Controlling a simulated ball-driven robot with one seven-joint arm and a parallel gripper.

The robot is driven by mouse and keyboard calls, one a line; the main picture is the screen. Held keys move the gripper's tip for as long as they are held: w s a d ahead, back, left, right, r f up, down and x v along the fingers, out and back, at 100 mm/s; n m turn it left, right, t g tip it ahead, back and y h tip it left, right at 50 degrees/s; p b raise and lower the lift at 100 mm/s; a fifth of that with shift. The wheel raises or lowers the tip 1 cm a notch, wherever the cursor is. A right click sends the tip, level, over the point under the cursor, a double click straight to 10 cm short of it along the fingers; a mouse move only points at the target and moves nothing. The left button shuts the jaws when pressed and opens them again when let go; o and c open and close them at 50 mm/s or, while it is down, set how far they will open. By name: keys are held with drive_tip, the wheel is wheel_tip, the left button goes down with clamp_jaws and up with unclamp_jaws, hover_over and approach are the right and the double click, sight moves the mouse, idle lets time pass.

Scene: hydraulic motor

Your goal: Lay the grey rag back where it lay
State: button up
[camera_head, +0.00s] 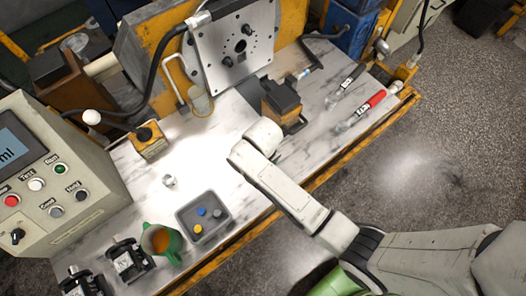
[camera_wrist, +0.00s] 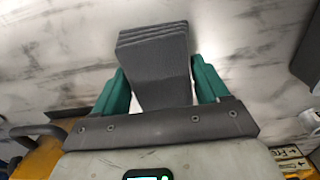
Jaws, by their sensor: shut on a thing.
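The grey rag (camera_wrist: 154,62) is a folded, layered dark grey pad in the wrist view. It sits between the two green fingers of my gripper (camera_wrist: 160,85), which is shut on it. The rag sticks out past the fingertips, over the white marbled worktop (camera_wrist: 50,60). I cannot tell whether it touches the worktop. In the head view my arm reaches over the bench, and neither the fingers nor the rag can be made out there.
The bench top (camera_head: 140,185) has bare room at its middle left.

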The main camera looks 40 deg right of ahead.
drive_tip(key=shift+f, duration=0.2)
drive_tip(key=o, duration=1)
wheel_tip(320, 180, up, 12)
drive_tip(key=shift+r, duration=0.1)
drive_tip(key=shift+s, duration=0.1)
drive_tip(key=shift+m+t, duration=0.3)
drive_tip(key=shift+t, duration=0.2)
drive_tip(key=s+d, duration=0.2)
drive_tip(key=s, duration=0.3)
drive_tip(key=s+d, duration=0.3)
drive_tip(key=s, duration=0.2)
drive_tip(key=s+d+r, duration=0.1)
drive_tip(key=s+d, duration=0.2)
drive_tip(key=s, duration=0.3)
drive_tip(key=shift+s, duration=0.1)
